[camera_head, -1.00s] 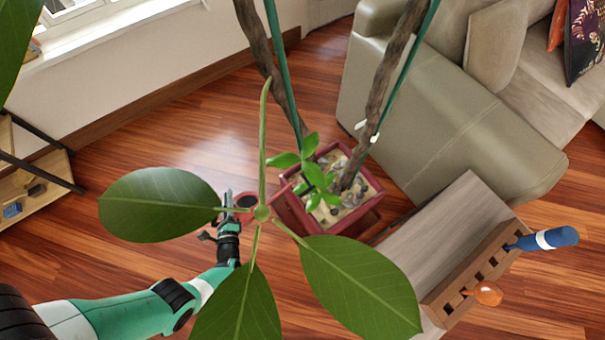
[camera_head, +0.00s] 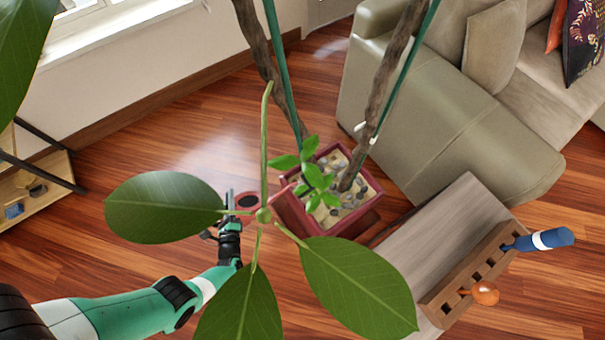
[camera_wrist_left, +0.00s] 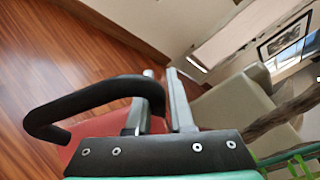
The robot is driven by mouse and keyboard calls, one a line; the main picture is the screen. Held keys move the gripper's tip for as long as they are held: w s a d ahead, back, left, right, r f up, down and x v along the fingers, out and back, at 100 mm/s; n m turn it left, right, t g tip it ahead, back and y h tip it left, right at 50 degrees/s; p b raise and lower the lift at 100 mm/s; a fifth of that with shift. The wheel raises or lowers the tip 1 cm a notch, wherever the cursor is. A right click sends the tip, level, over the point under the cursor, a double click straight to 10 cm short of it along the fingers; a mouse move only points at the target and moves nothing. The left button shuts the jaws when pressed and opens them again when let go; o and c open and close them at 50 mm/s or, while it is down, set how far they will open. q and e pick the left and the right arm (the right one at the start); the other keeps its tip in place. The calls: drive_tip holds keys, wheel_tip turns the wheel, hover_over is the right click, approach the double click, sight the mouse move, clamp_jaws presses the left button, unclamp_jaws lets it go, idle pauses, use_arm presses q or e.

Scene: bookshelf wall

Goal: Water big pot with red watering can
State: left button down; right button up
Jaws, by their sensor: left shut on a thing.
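The big pot (camera_head: 295,212) is a square dark red planter in the middle of the head view, holding pebbly soil, two thick trunks with green stakes and a small leafy shoot. The red watering can (camera_head: 247,199) is just left of it, partly hidden by a large leaf. Its thin spout seems to reach the pot's left rim; whether water flows, I cannot tell. My left gripper (camera_head: 229,200) is shut on the can. My right gripper is out of view.
Large plant leaves (camera_head: 345,280) hang in front of the head camera. A green-grey sofa (camera_head: 440,130) stands behind the pot to the right. A wooden bench (camera_head: 440,230) with a slotted tool holder (camera_head: 470,275) is at right.

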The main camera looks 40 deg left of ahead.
use_arm(q)
drive_tip(key=shift+r, duration=0.1)
idle(0.3)
drive_tip(key=shift+w+r+p, duration=0.2)
drive_tip(key=shift+r+p, duration=0.15)
drive_tip(key=shift+p, duration=0.2)
idle(0.5)
drive_tip(key=shift+w+d+r+m+p, duration=0.1)
drive_tip(key=shift+w+r+m+p, duration=0.1)
drive_tip(key=shift+r+m+p, duration=0.2)
idle(0.7)
drive_tip(key=shift+w+r+p, duration=0.25)
drive_tip(key=shift+r+p, duration=0.05)
drive_tip(key=shift+p, duration=0.25)
